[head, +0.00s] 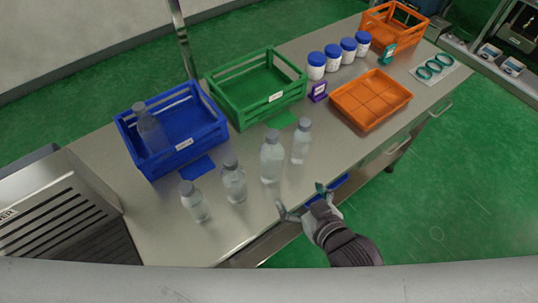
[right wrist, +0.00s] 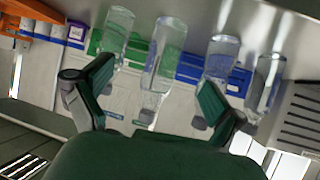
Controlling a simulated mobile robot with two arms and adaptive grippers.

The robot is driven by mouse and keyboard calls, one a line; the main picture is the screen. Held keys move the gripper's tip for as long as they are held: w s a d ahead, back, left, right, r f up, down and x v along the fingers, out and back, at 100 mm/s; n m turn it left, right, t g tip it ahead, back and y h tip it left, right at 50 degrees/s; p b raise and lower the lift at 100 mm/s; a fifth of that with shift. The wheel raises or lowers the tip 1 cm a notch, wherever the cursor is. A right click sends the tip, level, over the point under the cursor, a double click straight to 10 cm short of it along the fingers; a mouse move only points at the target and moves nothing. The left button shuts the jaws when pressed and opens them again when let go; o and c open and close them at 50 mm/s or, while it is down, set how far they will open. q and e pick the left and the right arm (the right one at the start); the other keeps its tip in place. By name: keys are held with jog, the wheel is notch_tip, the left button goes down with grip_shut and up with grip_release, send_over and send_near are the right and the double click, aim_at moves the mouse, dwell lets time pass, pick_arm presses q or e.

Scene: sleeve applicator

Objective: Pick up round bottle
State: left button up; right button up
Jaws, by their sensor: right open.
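Several clear bottles with grey caps stand upright in a row on the steel table: one at the left (head: 196,205), a second (head: 234,184), a taller-looking third (head: 271,161) and a fourth (head: 301,145). Which of them is the round bottle I cannot tell for sure. My right gripper (head: 300,200) is open and empty at the table's front edge, in front of the third and fourth bottles. The right wrist view is upside down; a bottle (right wrist: 162,65) shows between the open fingers (right wrist: 155,92), apart from them. My left gripper is not in view.
A blue crate (head: 204,134) holds another clear bottle (head: 150,130). A green crate (head: 222,105) and white jars with blue lids (head: 316,67) stand behind. An orange tray (head: 370,98) lies to the right. Bare table lies between the bottles and the front edge.

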aim_at(278, 164)
jog(key=shift+t+y, duration=0.4)
jog(key=shift+y, duration=0.1)
jog(key=w+a, duration=0.1)
jog(key=w, duration=0.1)
jog(key=w+a+p, duration=0.1)
jog(key=w, duration=0.1)
jog(key=w+a+r, duration=0.1)
jog(key=w, duration=0.1)
jog(key=shift+w+a+p, duration=0.3)
jog(key=shift+w+a, duration=0.1)
jog(key=shift+w+a+f, duration=0.15)
jog(key=shift+w+a, duration=0.1)
jog(key=shift+w, duration=0.1)
jog(key=shift+w+a+f+p, duration=0.1)
jog(key=shift+w+a+p, duration=0.05)
jog(key=shift+w+p, duration=0.2)
jog(key=p+x, duration=0.1)
jog(key=x, duration=0.2)
jog(key=shift+w+a+f, duration=0.1)
jog(key=shift+a+f, duration=0.1)
jog(key=shift+f, duration=0.1)
jog(key=shift+w+a+f, duration=0.2)
jog(key=shift+w, duration=0.05)
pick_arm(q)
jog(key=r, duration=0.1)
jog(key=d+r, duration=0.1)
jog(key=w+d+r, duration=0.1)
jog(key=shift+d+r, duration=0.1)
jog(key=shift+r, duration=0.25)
